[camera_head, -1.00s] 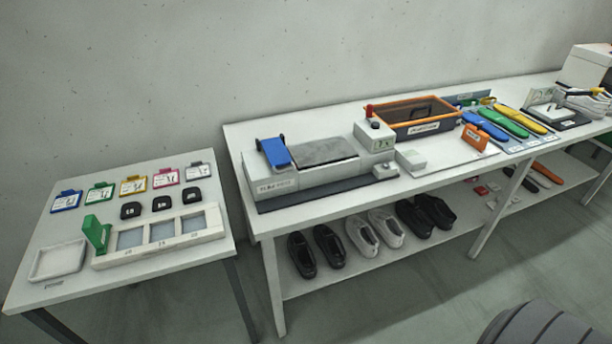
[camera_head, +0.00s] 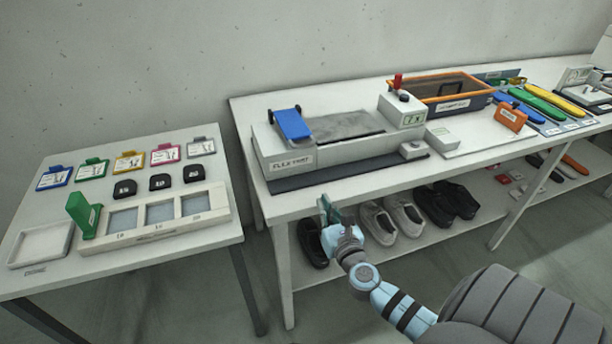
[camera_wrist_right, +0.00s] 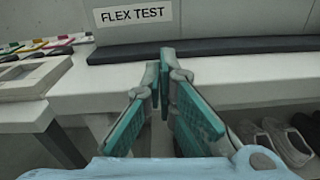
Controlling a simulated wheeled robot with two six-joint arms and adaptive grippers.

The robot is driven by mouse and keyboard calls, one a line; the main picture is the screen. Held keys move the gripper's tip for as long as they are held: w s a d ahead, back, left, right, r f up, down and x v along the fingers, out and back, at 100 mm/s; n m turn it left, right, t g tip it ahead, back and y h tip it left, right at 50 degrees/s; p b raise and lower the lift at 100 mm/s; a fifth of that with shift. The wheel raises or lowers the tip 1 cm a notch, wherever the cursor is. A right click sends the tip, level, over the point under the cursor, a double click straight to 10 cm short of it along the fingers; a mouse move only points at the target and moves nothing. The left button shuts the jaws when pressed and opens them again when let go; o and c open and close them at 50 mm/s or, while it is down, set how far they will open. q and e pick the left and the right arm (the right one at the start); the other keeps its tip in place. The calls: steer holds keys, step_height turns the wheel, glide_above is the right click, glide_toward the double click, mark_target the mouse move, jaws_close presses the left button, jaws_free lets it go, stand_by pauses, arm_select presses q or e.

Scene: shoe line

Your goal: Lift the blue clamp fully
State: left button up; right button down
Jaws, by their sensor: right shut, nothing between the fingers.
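The blue clamp (camera_head: 293,124) lies tilted on the left end of the grey flex test machine (camera_head: 289,162), with its upper edge at dark pivots. My right gripper (camera_head: 327,211) is in front of the bench's front edge, below and apart from the machine and clamp. In the right wrist view its teal-padded fingers (camera_wrist_right: 165,72) are together at the tips with nothing between them. The machine's "FLEX TEST" label (camera_wrist_right: 134,15) shows ahead of them; the clamp is out of that view. My left gripper is in no view.
An orange-rimmed bin (camera_head: 441,97) and a small box with a red knob (camera_head: 402,108) stand right of the machine. Shoes (camera_head: 405,215) sit on the lower shelf.

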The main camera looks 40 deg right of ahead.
steer(key=shift+n+t, duration=0.4)
steer(key=shift+n, duration=0.2)
steer(key=w+r, duration=0.3)
steer(key=shift+w+d+r, duration=0.1)
steer(key=shift+w+d, duration=0.15)
steer(key=shift+d, duration=0.15)
steer(key=x, duration=0.6)
steer(key=shift+f+b, duration=0.35)
steer(key=shift+b, duration=0.05)
steer(key=r+p, duration=0.3)
steer(key=shift+w+r, duration=0.2)
steer(key=shift+w, duration=0.1)
steer(key=shift+r+p, duration=0.3)
steer(key=shift+r, duration=0.2)
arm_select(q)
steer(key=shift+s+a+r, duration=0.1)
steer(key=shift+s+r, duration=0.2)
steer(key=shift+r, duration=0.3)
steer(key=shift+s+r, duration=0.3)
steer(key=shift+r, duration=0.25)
arm_select(e)
steer(key=shift+f, duration=0.1)
steer(key=shift+w, duration=0.1)
